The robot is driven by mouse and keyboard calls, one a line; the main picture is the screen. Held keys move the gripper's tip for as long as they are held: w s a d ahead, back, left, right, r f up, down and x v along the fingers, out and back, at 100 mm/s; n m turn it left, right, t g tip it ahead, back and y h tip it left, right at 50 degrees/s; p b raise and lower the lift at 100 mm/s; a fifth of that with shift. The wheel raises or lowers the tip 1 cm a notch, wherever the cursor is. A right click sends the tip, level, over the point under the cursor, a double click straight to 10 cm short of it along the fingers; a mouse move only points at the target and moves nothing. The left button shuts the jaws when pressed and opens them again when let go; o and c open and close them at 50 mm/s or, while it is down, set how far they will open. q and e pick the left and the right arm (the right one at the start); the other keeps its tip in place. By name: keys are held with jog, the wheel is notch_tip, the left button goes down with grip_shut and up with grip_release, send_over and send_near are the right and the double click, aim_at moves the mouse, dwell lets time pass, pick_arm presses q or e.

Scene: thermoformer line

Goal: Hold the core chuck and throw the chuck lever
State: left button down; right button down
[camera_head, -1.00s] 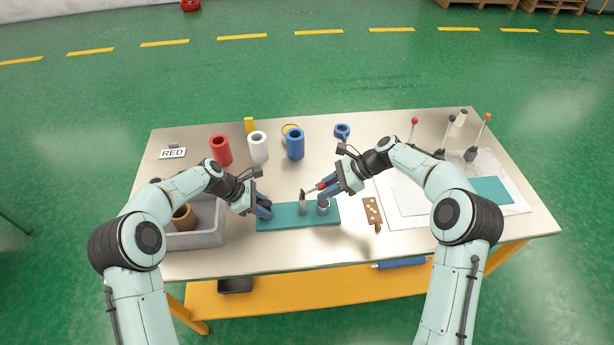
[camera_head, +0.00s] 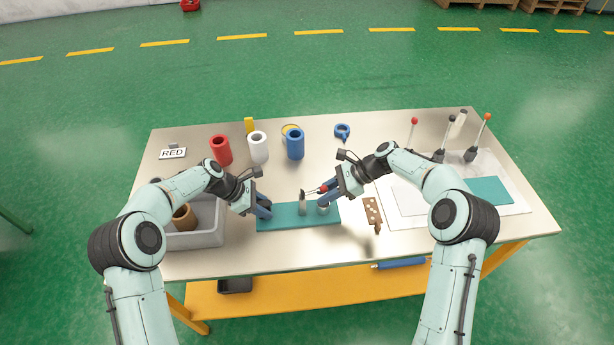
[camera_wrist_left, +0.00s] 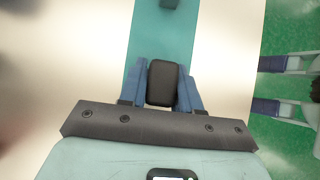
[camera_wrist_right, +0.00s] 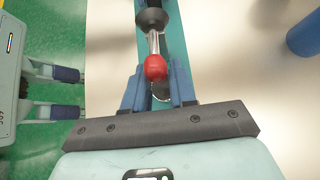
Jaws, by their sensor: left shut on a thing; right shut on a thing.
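The core chuck's long teal base (camera_head: 285,222) lies on the table. My left gripper (camera_head: 263,208) is at its left end, shut on a black block (camera_wrist_left: 163,83) that sits between the fingers in the left wrist view. A grey upright post (camera_head: 302,203) stands mid-base, and a short metallic cylinder (camera_head: 323,208) stands to its right. The chuck lever ends in a red knob (camera_head: 322,188). My right gripper (camera_wrist_right: 157,85) is shut on this red knob (camera_wrist_right: 155,68); the lever's metal rod runs from it to a dark round collar (camera_wrist_right: 151,20). The fingers hide part of the knob.
A grey bin (camera_head: 195,240) stands left of the base. Red (camera_head: 221,150), white (camera_head: 258,147) and blue (camera_head: 295,144) rolls stand behind. A brown perforated plate (camera_head: 372,211) lies right of the base. Levers with coloured knobs (camera_head: 486,117) stand at the back right.

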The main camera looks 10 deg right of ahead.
pick_arm(q)
jog(key=shift+d+r, duration=0.1)
jog(key=shift+d, duration=0.1)
pick_arm(e)
jog(key=shift+s+a+f, duration=0.1)
jog(key=shift+a+f, duration=0.15)
jog(key=shift+f, duration=0.8)
jog(key=c, duration=0.8)
grip_release()
pick_arm(q)
jog(key=shift+a, duration=0.1)
pick_arm(e)
jog(key=shift+d+r, duration=0.2)
jog(key=v, duration=0.3)
jog(key=shift+d+r, duration=0.1)
jog(key=shift+d, duration=0.05)
jog(key=shift+v, duration=1.6)
jog(key=shift+d+r, duration=0.1)
